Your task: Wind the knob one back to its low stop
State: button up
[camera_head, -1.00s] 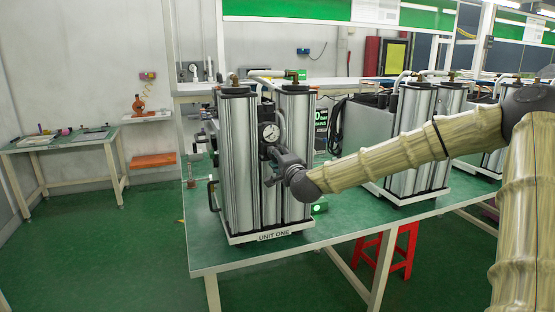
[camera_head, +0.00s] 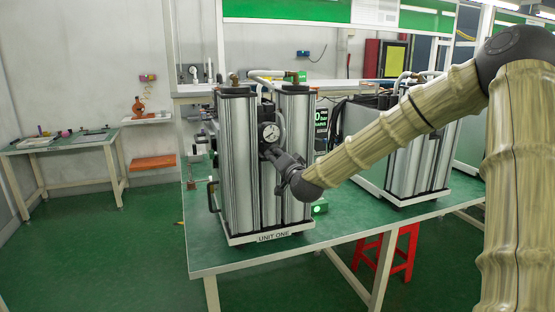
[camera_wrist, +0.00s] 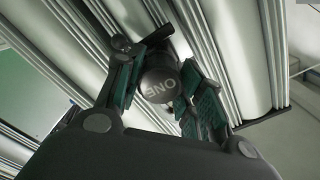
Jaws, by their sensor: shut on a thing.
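The knob one (camera_wrist: 160,84) is a dark round knob marked ONE, on the front of the sieve column unit labelled UNIT ONE (camera_head: 226,160). In the wrist view my gripper (camera_wrist: 168,92) has its two fingers on either side of the knob, shut on it. A dark bar shows beside the knob near the left finger's tip. In the head view my gripper (camera_head: 275,155) is at the unit's front, just below the round pressure gauge (camera_head: 270,132). The knob is hidden there behind my gripper and wrist.
The unit stands on a green-topped table (camera_head: 330,232). A second column unit (camera_head: 418,150) stands to the right, behind my arm. A red stool (camera_head: 398,250) is under the table. A side table (camera_head: 65,143) stands at the left wall.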

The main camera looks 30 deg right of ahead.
jog(key=shift+f, duration=0.15)
jog(key=o, duration=1)
jog(key=v, duration=1.2)
